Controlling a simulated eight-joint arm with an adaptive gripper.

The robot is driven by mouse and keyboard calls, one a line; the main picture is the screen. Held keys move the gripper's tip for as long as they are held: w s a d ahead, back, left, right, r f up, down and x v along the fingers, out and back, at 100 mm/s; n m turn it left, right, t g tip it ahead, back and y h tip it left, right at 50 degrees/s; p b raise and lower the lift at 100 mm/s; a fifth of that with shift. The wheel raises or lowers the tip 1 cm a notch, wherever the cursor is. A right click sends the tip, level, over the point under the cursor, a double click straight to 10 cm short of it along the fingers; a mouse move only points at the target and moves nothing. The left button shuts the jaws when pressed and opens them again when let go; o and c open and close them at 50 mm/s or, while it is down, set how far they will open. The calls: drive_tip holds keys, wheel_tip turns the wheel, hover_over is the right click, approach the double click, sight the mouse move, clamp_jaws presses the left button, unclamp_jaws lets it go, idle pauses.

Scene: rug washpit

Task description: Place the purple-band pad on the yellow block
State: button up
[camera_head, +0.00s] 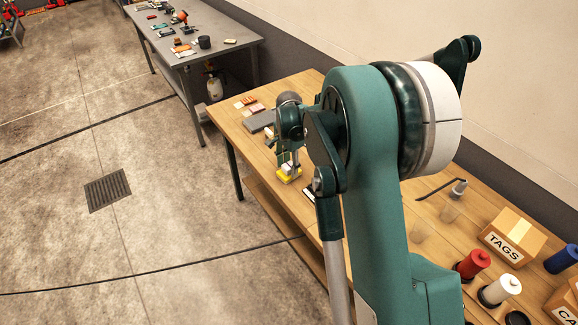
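A yellow block (284,179) sits on the wooden table near its left edge, below my gripper. A small whitish piece with a faint purple tint (288,168) shows right above the block; it may be the purple-band pad, but it is too small to be sure. My gripper (291,163) points down at this piece, its fingers close around or beside it. I cannot tell whether the fingers grip it, or whether it touches the block. My arm hides part of the table behind and to the right.
A grey slab (260,121) and several small brown pieces (250,103) lie behind my gripper. A dark-edged piece (309,194) lies right of the block. A TAGS box (512,236) and a red spool (473,264) stand front right. A grey table (228,29) stands farther back.

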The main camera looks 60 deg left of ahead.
sight(290, 165)
drive_tip(key=shift+r, duration=0.1)
idle(0.3)
wheel_tip(290, 165, up, 12)
idle(0.7)
idle(0.5)
drive_tip(key=shift+w+r, duration=0.1)
idle(0.4)
